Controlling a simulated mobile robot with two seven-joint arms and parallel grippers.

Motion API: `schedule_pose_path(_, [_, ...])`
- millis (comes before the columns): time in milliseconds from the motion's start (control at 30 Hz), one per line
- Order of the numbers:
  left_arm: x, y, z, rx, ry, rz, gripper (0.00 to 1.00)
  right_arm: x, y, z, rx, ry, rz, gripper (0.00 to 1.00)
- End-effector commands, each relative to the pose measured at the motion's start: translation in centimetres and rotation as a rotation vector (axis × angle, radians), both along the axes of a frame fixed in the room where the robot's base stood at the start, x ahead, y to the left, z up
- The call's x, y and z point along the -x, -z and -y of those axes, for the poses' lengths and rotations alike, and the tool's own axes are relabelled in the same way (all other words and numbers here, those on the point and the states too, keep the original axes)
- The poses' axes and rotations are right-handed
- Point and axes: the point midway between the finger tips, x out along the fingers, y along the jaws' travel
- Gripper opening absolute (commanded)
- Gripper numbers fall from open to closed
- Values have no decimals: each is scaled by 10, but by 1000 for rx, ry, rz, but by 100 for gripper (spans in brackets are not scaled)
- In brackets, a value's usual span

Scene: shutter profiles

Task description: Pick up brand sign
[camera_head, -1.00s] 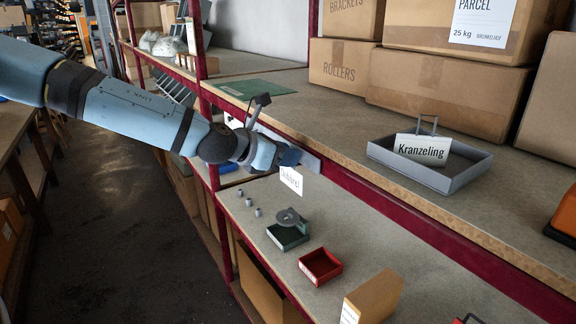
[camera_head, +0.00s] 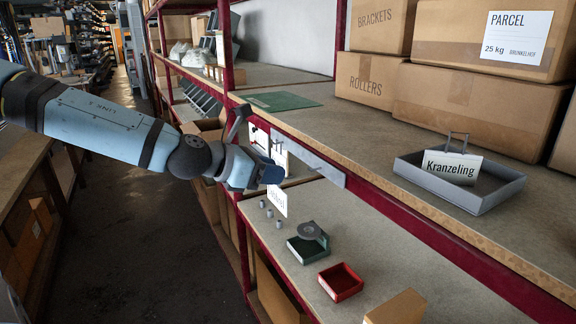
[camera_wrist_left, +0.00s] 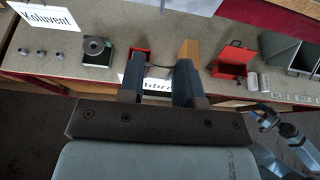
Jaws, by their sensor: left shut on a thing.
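My left gripper (camera_head: 272,172) is shut on a white sign (camera_head: 278,201) that hangs below its fingers in front of the shelf; its lettering is only partly readable. In the left wrist view the gripper (camera_wrist_left: 156,75) has the sign (camera_wrist_left: 158,84) between its dark fingers, which cover parts of it. A second white sign reading "Kranzeling" (camera_head: 452,167) stands in a grey tray (camera_head: 480,205) on the upper shelf. A third sign, "Kaluvent" (camera_wrist_left: 45,17), shows in the left wrist view. What seems to be my right gripper (camera_wrist_left: 266,120) is small at the lower right there.
On the lower shelf are a green holder with a grey disc (camera_head: 309,240), an open red box (camera_head: 340,282), a cardboard box (camera_head: 397,307) and small grey cylinders. Large cartons (camera_head: 460,100) fill the upper shelf. The aisle floor (camera_head: 140,240) at left is clear.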

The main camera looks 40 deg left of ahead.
Motion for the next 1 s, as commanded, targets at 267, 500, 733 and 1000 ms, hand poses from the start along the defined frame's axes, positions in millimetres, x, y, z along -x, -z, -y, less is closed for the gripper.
schedule_pose_path(267, [34, -1, -15, -2, -1, 5, 0, 0, 3, 0, 1, 1, 0, 68])
schedule_pose_path(500, [58, -1, -24, -4, 0, 5, 0, 0, 7, 0, 1, 1, 0, 68])
schedule_pose_path(733, [72, 0, -30, -2, 0, 2, 0, 0, 11, 0, 1, 1, 0, 68])
schedule_pose_path(1000, [77, 0, -32, 0, 0, 0, 0, 0, 11, 0, 1, 1, 0, 68])
